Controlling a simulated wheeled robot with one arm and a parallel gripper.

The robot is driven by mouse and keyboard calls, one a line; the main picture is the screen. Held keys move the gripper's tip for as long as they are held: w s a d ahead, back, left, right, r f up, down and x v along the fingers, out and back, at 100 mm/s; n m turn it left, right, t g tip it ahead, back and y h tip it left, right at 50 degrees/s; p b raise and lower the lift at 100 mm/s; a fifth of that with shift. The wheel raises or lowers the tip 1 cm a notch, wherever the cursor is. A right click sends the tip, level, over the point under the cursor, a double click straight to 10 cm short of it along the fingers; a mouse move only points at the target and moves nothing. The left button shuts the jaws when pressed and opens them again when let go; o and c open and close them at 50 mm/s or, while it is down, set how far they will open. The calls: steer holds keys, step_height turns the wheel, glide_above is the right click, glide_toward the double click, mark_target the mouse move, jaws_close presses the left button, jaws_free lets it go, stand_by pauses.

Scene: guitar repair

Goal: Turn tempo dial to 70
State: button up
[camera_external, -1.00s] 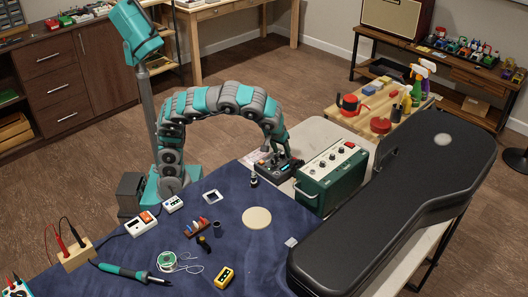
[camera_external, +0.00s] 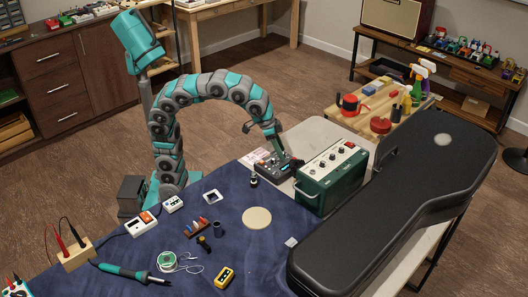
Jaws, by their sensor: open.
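A dark box with several small knobs and buttons (camera_external: 267,166) lies at the back of the table, left of the green amplifier. My gripper (camera_external: 283,160) points down at the right part of this box, with its fingers low at the top face. The fingers are open, but too small here to tell whether they stand around a knob or touch one. My gripper hides part of the box. No tempo marking or dial reading is legible, so I cannot tell which knob is the tempo dial or where it points.
The green amplifier (camera_external: 331,180) stands close to the right of my gripper. A black guitar case (camera_external: 390,225) fills the table's right side. A small dark bottle (camera_external: 253,179) stands just in front of the box. The blue mat (camera_external: 270,250) has free room at front right.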

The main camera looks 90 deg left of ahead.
steer(key=v, duration=0.8)
steer(key=s+a+f+g+b, duration=0.1)
steer(key=s+a+f, duration=0.4)
steer(key=s+f, duration=0.6)
steer(key=s+a+f+g+b, duration=0.2)
steer(key=s+a+f+g, duration=0.2)
steer(key=s+f, duration=0.7)
step_height(320, 180, down, 2)
steer(key=shift+a+f+m, duration=0.1)
steer(key=shift+a+m, duration=0.3)
steer(key=shift+a, duration=0.8)
steer(key=shift+s, duration=0.1)
